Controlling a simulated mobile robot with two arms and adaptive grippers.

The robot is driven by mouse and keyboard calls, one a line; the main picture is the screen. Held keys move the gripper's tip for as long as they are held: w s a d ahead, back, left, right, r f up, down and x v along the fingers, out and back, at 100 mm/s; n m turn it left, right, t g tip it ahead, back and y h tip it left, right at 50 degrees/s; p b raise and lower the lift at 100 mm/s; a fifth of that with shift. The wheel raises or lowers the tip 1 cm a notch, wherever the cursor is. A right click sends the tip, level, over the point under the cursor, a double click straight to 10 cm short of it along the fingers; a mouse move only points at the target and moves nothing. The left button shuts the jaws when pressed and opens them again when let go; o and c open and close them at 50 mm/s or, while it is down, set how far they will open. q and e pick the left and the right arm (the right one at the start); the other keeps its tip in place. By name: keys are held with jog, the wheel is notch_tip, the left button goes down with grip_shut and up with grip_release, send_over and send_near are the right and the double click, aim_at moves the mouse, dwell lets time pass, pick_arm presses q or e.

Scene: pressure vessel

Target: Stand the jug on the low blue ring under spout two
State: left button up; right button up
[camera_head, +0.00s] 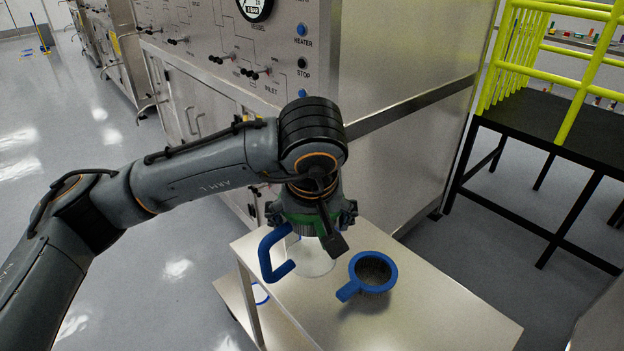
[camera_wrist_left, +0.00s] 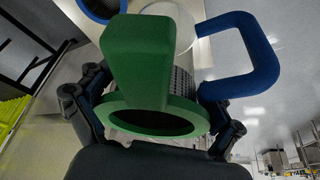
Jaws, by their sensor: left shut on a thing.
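I cannot tell whether the jug's base touches the table. A blue ring edge (camera_head: 262,295) shows low beside the table, mostly hidden. I cannot make out spout two. My right gripper is out of view.
A blue-rimmed strainer (camera_head: 374,271) with a short handle stands on the table (camera_head: 440,312), right of the jug. A steel cabinet (camera_head: 400,70) with a control panel rises behind. A black platform (camera_head: 560,125) with yellow rails is at right. The table's front right is clear.

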pick_arm(q)
jog(key=s+a+f+p, duration=0.1)
jog(key=s+a+f, duration=0.1)
jog(key=a, duration=0.5)
jog(key=s+a+f+m+p, duration=0.1)
jog(key=s+a+f, duration=0.1)
jog(key=a+f, duration=0.3)
jog(key=a, duration=0.3)
jog(key=shift+a, duration=0.25)
jog(key=shift+f, duration=0.15)
